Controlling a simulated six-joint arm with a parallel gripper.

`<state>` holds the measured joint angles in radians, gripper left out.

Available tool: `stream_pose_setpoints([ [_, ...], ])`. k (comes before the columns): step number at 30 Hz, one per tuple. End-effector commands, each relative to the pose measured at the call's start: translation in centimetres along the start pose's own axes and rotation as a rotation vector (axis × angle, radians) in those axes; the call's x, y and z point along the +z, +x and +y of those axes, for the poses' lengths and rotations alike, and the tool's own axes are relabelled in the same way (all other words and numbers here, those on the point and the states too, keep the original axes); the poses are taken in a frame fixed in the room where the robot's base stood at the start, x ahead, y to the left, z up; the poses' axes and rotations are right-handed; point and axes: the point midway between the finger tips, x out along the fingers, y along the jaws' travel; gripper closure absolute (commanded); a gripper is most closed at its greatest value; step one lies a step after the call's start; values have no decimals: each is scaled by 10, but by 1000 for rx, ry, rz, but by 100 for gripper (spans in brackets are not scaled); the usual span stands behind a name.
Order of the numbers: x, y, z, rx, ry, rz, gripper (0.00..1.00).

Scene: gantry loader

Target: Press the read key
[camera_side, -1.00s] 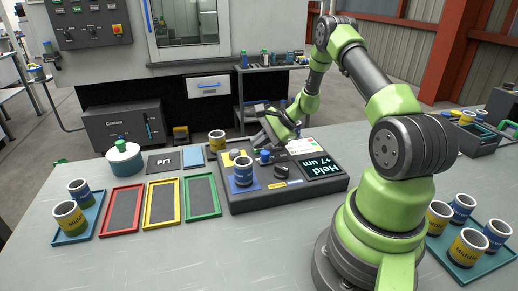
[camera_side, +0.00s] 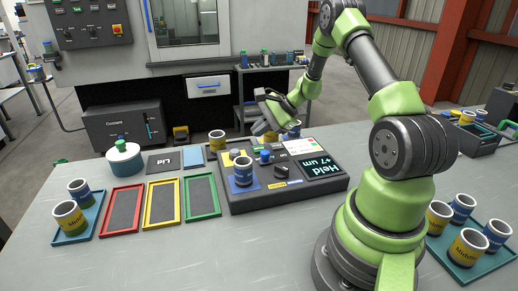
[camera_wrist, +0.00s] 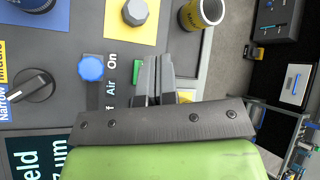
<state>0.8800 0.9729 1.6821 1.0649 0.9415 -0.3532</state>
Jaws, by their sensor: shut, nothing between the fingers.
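The grey gauge box (camera_side: 265,195) sits on the table, with a lit display (camera_side: 322,168) reading "Held +7 um". A green patch (camera_wrist: 138,72) on its top panel shows in the wrist view, partly hidden by my fingers. It may be the read key, but I see no label on it. My gripper (camera_side: 262,125) is above the far edge of the box. In the wrist view my gripper (camera_wrist: 152,75) is shut and empty, its fingertips just right of the green patch. I cannot tell its height above the panel.
A blue air knob (camera_wrist: 91,68) and black dial (camera_wrist: 34,85) stand on the panel. A blue-labelled cup (camera_side: 243,171) stands on the box. A yellow-labelled cup (camera_side: 217,140) stands behind it. Red, yellow and green trays (camera_side: 216,195) lie left. The front table is clear.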

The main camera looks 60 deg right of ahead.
Motion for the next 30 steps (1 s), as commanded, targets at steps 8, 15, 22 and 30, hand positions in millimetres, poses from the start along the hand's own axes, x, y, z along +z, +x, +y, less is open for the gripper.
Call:
stream_pose_setpoints([
  [8, 12, -17, -13, -1, 0, 0, 100],
  [15, 14, -19, -14, 0, 1, 0, 100],
  [22, 14, -18, -13, 0, 1, 0, 100],
  [30, 21, -20, -16, 7, -22, -3, 100],
])
